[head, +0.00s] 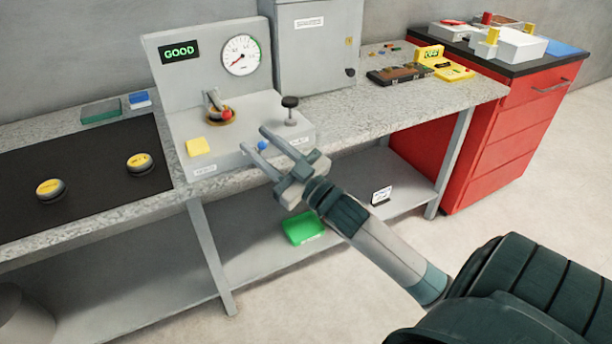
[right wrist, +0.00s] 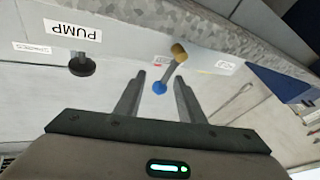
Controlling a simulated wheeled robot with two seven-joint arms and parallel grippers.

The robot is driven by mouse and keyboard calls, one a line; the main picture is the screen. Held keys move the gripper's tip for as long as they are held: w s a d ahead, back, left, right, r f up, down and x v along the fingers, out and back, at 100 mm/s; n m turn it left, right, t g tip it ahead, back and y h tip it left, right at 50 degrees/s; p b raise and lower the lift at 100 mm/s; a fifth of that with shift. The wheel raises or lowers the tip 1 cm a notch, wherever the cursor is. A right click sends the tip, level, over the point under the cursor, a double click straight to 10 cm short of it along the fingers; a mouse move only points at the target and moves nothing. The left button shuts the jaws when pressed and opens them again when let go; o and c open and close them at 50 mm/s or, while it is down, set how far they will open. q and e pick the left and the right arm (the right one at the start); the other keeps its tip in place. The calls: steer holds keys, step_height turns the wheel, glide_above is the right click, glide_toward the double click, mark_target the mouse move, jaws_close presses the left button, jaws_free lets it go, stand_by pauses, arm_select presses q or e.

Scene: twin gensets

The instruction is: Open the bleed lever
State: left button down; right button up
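In the right wrist view the fingertips (right wrist: 160,75) also flank the hub, and no contact shows. My left gripper is not in view.
A grey cabinet (head: 318,50) stands behind.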

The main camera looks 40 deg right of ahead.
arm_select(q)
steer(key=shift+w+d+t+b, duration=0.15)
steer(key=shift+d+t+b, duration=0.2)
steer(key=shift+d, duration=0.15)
arm_select(e)
steer(key=v, duration=1.3)
steer(key=shift+s, duration=0.4)
steer(key=shift+f, duration=0.1)
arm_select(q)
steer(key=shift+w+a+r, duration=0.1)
arm_select(e)
steer(key=shift+f, duration=0.1)
